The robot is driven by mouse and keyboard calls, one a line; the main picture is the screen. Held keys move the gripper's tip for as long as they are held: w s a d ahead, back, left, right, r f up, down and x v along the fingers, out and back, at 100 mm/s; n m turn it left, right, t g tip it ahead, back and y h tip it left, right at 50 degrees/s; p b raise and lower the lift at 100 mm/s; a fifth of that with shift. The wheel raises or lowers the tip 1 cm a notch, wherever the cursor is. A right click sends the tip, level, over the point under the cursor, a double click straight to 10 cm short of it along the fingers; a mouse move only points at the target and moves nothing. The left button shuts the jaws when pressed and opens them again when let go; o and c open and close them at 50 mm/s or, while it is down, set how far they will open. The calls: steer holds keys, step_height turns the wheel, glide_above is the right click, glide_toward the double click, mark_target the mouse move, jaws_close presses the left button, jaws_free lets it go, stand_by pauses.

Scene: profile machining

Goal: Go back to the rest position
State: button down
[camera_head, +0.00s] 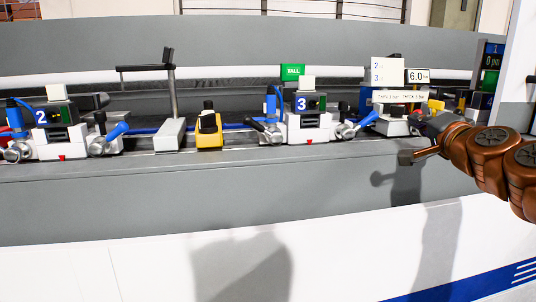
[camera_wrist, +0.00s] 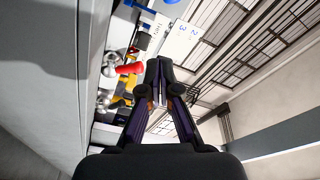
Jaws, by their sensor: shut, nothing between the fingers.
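My gripper (camera_wrist: 158,82) shows in the wrist view with its two dark fingers together at the tips and nothing held between them. In the head view my copper-coloured arm comes in from the right edge, in front of the right end of the machine. The gripper's fingers are hard to make out there against the parts behind. In the wrist view a red handle (camera_wrist: 130,69) lies just left of the fingertips, and I cannot tell the gap in depth.
Clamp station 2 (camera_head: 58,115) and clamp station 3 (camera_head: 309,105) stand on the grey machine bed (camera_head: 200,178). A yellow block (camera_head: 209,133) and a grey stop with a post (camera_head: 170,134) stand between them. White label signs (camera_head: 386,70) rise near my arm. The space before the bed looks clear.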

steer(key=s+a+r+n+g+y+p, duration=0.1)
steer(key=s+a+n+g+y+p, duration=0.2)
steer(key=a, duration=0.4)
steer(key=a+n+g+y+p, duration=0.1)
steer(key=a+n+y+p, duration=0.15)
steer(key=a+p, duration=0.4)
steer(key=s+a+f+n+g+p, duration=0.3)
steer(key=s+a+n+g+p, duration=0.25)
steer(key=s+a, duration=0.3)
steer(key=s+d+g+h+p, duration=0.1)
steer(key=s+g+p, duration=0.2)
steer(key=s+p, duration=0.3)
steer(key=s+d+n+g+h+p, duration=0.1)
steer(key=s+g+p, duration=0.3)
steer(key=s, duration=0.7)
steer(key=s+d+f+g+h+p, duration=0.1)
steer(key=s+d+g+h+p, duration=0.2)
steer(key=s+p, duration=0.5)
steer(key=shift+s+n+g, duration=0.3)
steer(key=shift+s+g, duration=0.05)
steer(key=shift+s, duration=0.5)
steer(key=shift+h, duration=0.25)
